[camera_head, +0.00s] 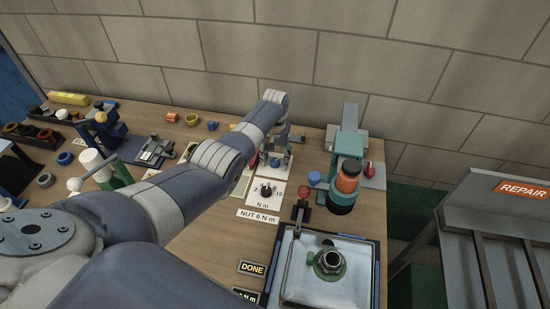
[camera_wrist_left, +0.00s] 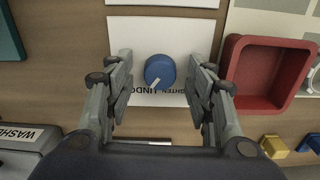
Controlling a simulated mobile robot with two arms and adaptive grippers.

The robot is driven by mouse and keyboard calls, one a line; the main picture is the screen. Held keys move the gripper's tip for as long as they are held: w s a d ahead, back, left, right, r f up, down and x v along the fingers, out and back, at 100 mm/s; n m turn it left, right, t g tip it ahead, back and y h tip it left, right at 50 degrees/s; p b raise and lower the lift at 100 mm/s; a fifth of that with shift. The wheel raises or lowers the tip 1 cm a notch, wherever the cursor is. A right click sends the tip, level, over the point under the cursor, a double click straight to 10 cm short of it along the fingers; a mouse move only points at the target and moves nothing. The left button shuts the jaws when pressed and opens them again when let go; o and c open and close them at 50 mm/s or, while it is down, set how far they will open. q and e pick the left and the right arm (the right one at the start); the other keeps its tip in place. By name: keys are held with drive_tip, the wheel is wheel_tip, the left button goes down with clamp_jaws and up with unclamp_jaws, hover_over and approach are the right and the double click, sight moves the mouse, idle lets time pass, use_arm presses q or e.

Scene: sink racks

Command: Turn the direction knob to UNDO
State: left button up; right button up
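The direction knob (camera_wrist_left: 160,70) is a round blue knob on a white plate (camera_wrist_left: 135,35) in the left wrist view. Its white pointer line runs toward the lower left of that picture. Lettering (camera_wrist_left: 150,91) below it is upside down and partly covered; part of it looks like UNDO. My left gripper (camera_wrist_left: 160,88) is open, with one finger on each side of the knob and gaps between them. In the head view my left gripper (camera_head: 272,150) is over the plate, and the blue knob (camera_head: 275,162) shows small beneath it. My right gripper is not in view.
A black dial (camera_head: 266,191) on a white plate stands in front, above a NUT 6 N m label (camera_head: 258,216). A red bin (camera_wrist_left: 236,88) is beside the knob plate.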

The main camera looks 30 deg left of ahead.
sight(275, 161)
use_arm(q)
wheel_tip(275, 161, up, 12)
idle(0.7)
idle(0.4)
